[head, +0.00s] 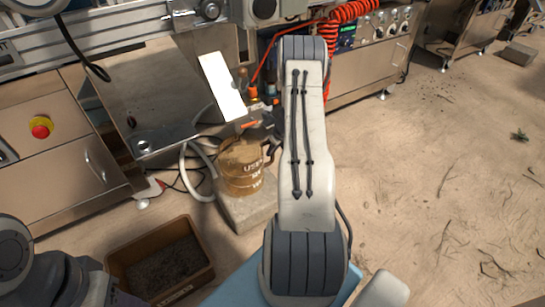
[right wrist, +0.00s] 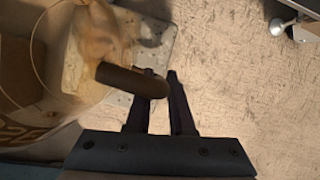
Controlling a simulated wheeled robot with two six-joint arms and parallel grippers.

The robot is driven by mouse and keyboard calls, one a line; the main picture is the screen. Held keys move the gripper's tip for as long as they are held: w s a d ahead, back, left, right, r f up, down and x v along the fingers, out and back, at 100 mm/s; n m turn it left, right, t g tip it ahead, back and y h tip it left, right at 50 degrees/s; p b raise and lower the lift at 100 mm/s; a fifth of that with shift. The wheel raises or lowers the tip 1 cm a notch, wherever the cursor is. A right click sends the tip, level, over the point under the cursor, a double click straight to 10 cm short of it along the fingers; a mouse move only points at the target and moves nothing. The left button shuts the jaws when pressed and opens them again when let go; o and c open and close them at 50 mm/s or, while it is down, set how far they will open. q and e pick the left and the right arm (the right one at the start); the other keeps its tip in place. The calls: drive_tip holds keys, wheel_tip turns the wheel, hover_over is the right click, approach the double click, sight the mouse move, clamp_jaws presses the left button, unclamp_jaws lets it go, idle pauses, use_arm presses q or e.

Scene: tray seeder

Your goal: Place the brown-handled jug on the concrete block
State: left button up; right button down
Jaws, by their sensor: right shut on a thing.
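The pale block (right wrist: 153,40) shows behind the jug. My left gripper is out of view.
A brown bin of dark soil (head: 162,262) stands at the lower left. Steel cabinets (head: 55,150) with a red stop button (head: 40,127) and a sloping metal panel (head: 145,85) flank the block. Hoses lie behind it. The floor at right (head: 440,170) is mostly clear.

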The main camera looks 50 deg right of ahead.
drive_tip(key=f+b, duration=0.1)
drive_tip(key=d+f+b, duration=0.1)
drive_tip(key=f, duration=0.1)
drive_tip(key=w+f+b, duration=0.1)
drive_tip(key=f, duration=0.1)
drive_tip(key=shift+d+f, duration=0.1)
drive_tip(key=shift+d, duration=0.25)
drive_tip(key=shift+f, duration=0.15)
drive_tip(key=c, duration=0.8)
unclamp_jaws()
drive_tip(key=p+v, duration=0.5)
drive_tip(key=v, duration=0.7)
drive_tip(key=shift+s, duration=0.1)
